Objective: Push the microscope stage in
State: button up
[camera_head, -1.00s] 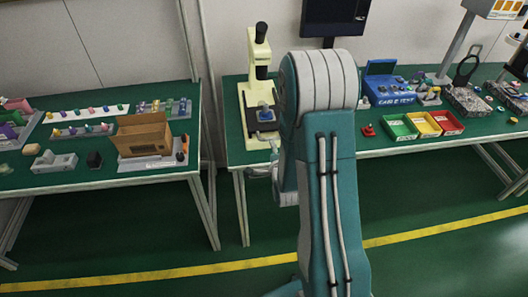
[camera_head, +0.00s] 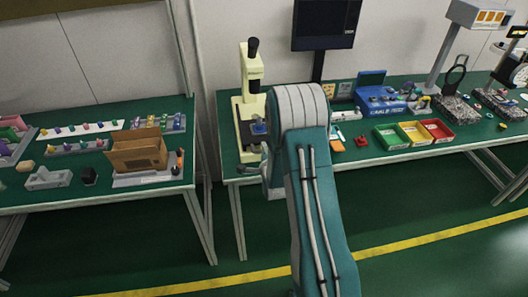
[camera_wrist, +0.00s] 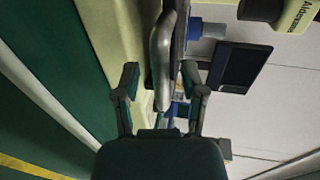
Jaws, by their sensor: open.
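The cream microscope (camera_head: 243,100) stands at the left end of the right-hand table in the head view. Its dark stage carries a blue piece (camera_head: 258,128); my arm partly covers this area. My gripper (camera_head: 246,169) is at the table's front edge, below and in front of the microscope, partly hidden. In the wrist view my gripper (camera_wrist: 160,88) is open, its two fingers apart. A dark grey rounded bar (camera_wrist: 163,55), apparently part of the stage, lies between and beyond the fingers; contact cannot be told. The cream microscope head (camera_wrist: 300,14) shows at top right.
A dark monitor (camera_head: 326,24) stands behind the table. Red, yellow and green bins (camera_head: 413,134) and a blue tester (camera_head: 380,98) lie to the right. A left table holds an open cardboard box (camera_head: 138,150). A gap separates the tables.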

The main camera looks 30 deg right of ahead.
jog(key=shift+w+d, duration=0.1)
jog(key=shift+d, duration=0.15)
jog(key=shift+a, duration=0.1)
grip_shut()
